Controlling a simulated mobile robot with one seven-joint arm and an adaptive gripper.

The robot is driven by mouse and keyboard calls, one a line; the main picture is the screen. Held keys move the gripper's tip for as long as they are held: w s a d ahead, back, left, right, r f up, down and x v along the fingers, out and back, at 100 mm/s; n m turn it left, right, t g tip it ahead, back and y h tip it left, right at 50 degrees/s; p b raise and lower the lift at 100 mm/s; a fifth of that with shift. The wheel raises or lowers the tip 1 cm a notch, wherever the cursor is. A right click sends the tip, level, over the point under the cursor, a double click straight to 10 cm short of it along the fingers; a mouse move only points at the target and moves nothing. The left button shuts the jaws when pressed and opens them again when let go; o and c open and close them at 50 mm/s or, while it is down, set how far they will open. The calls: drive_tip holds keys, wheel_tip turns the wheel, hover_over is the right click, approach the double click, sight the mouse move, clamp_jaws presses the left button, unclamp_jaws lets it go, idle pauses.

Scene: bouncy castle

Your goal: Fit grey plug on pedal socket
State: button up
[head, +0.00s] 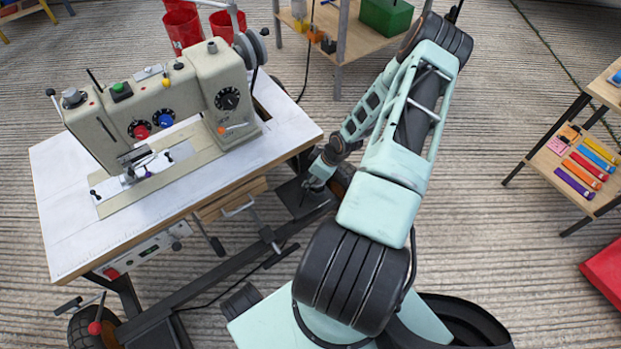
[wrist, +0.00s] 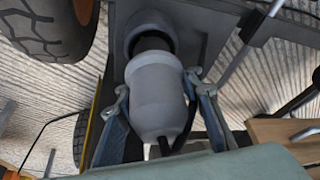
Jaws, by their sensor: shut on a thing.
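The grey plug (wrist: 158,100) is a rounded grey body with a dark cable at its near end. My gripper (wrist: 157,84) is shut on it, with one finger on each side. The pedal socket (wrist: 133,22) is a grey round collar with a dark opening, just beyond the plug. The plug's far end points at the opening and overlaps its lower part in the wrist view; a dark part shows between them. I cannot tell how deep the plug sits. In the head view, my gripper (head: 318,178) is low beside the table's right side, and the plug is not clearly visible.
The sewing machine (head: 165,115) stands on a white-topped table (head: 70,200). The dark pedal plate (head: 298,200) lies beneath its right edge. A tyre (wrist: 50,28) is close on the left in the wrist view. A wooden drawer (wrist: 275,132) is at right.

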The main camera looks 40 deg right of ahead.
drive_tip(key=shift+f, duration=0.35)
idle(0.5)
drive_tip(key=shift+r, duration=0.1)
drive_tip(key=shift+r+p, duration=0.35)
drive_tip(key=shift+r, duration=0.3)
idle(0.3)
drive_tip(key=shift+f+b, duration=0.65)
drive_tip(key=shift+f, duration=0.2)
idle(0.8)
drive_tip(key=shift+r, duration=0.2)
clamp_jaws()
